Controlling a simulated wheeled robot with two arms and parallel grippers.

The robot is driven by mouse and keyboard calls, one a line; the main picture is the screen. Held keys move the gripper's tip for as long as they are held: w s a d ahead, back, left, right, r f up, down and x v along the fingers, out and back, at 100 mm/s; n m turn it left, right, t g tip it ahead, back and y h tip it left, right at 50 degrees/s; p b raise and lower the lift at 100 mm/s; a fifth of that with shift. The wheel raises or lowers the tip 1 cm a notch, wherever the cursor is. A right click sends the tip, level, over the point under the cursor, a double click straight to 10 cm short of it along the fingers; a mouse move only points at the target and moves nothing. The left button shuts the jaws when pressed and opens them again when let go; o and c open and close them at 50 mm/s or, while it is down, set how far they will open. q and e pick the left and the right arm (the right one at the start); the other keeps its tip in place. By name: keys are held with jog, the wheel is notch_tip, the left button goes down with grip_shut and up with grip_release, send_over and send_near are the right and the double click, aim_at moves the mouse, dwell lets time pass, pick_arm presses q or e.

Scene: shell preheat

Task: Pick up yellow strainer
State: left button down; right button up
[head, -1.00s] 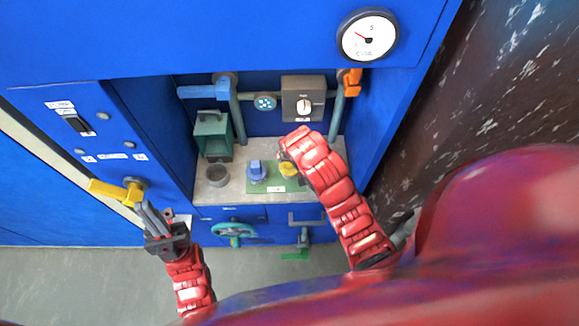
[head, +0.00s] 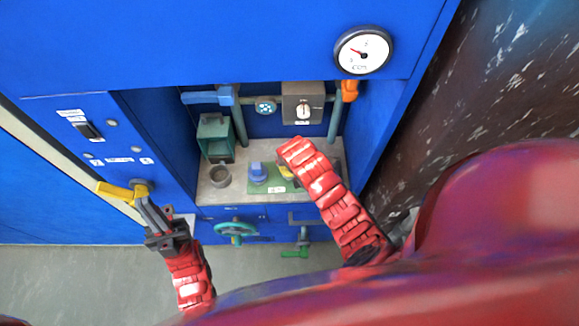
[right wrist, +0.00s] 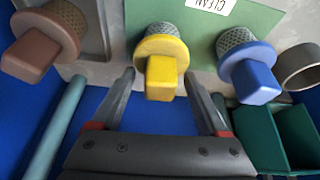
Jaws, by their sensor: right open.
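The yellow strainer (right wrist: 161,66) has a round yellow cap, a square yellow handle and a mesh body. In the right wrist view it stands at upper centre by the green mat. My right gripper (right wrist: 158,76) is open, with one finger to each side of the yellow handle. I cannot tell whether the fingers touch it. In the head view only a bit of the yellow strainer (head: 286,171) shows; my right arm hides the rest, and the right fingers are hidden too. My left gripper (head: 151,213) is beside the yellow lever; its opening is unclear.
A blue strainer (right wrist: 248,72) and a grey ring-shaped cup (right wrist: 300,68) are to the right in the wrist view. A brown strainer (right wrist: 42,42) is to the left. A green box (head: 215,139) and pipes stand around the grey shelf. A yellow lever (head: 118,191) is at left.

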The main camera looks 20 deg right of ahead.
grip_shut()
dwell(0.3)
jog(key=shift+r, duration=0.15)
